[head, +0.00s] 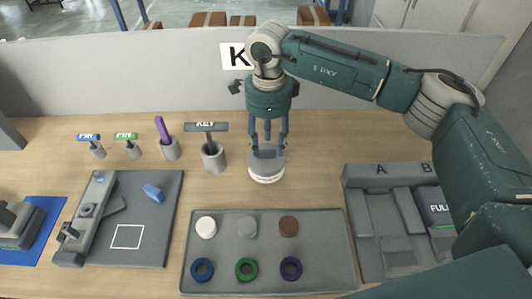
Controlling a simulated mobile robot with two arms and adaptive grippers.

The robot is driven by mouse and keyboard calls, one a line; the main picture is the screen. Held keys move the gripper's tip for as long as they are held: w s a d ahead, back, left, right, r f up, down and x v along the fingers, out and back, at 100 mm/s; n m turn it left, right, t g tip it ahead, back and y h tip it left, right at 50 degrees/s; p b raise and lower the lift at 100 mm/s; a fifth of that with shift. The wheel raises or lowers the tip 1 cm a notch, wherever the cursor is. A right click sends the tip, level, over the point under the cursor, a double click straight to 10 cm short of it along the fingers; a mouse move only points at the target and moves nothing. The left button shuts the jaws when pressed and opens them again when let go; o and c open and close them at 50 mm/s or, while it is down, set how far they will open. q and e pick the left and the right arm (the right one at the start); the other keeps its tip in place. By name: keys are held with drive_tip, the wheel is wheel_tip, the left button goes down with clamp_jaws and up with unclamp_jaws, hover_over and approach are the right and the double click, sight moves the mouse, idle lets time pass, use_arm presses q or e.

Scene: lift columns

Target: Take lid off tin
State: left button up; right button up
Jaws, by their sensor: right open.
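A round light-grey tin (267,174) with a label on its front stands upright near the middle of the table. A dark grey piece, which looks like the lid's knob (266,154), shows at its top. My right gripper (268,143) comes down from above, directly over the tin. Its blue-grey fingers are open and spread around the top of the tin; I cannot tell whether they touch the lid. The fingers partly hide the tin's upper rim. My left gripper is not in view.
A cup with a KEY-labelled tool (213,156) stands close left of the tin. Smaller holders stand further left. In front lies a grey tray (266,250) with discs and rings. A grey A/B fixture (370,240) is at right. A low grey wall (150,75) runs behind.

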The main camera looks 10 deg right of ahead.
sight(268, 153)
wheel_tip(268, 153, down, 3)
drive_tip(key=shift+f+p, duration=0.1)
drive_tip(key=shift+p, duration=0.45)
drive_tip(key=shift+f, duration=0.2)
clamp_jaws()
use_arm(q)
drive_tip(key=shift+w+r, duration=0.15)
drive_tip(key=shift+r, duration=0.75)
use_arm(e)
drive_tip(key=shift+r, duration=0.1)
